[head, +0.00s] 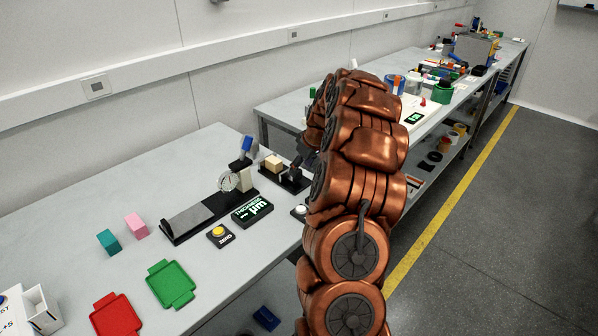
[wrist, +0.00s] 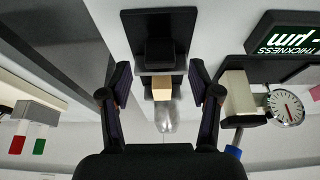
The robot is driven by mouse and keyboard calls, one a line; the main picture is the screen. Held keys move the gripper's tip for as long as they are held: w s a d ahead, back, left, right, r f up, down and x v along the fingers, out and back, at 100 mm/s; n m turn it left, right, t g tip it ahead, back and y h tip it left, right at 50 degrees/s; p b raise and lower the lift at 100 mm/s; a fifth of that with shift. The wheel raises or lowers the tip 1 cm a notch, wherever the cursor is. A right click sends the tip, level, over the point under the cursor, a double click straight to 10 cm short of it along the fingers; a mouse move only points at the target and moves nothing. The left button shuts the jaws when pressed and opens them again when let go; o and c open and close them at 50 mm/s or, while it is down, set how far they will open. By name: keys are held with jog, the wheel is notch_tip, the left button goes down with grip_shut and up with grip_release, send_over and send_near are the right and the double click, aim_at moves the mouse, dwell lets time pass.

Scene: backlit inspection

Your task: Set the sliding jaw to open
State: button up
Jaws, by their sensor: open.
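A small black fixture (head: 294,184) stands near the right edge of the front bench, with a tan block (head: 273,162) on it. In the wrist view the fixture's black base (wrist: 160,18) carries a dark block (wrist: 160,52), with the tan block (wrist: 162,90) beside it. I cannot tell for sure which block is the sliding jaw. My gripper (wrist: 160,82) is open, with one finger on each side of the tan block and a gap on both sides. In the head view my arm hides most of the gripper and part of the fixture.
A dial gauge (head: 228,182) stands left of the fixture, with a thickness display (head: 252,210) and a yellow button box (head: 219,235) in front. Green (head: 170,285) and red (head: 116,315) trays and pink (head: 136,226) and teal (head: 109,242) blocks lie further left.

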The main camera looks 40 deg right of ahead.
jog(key=v, duration=0.8)
jog(key=shift+r, duration=0.2)
jog(key=shift+s, duration=0.1)
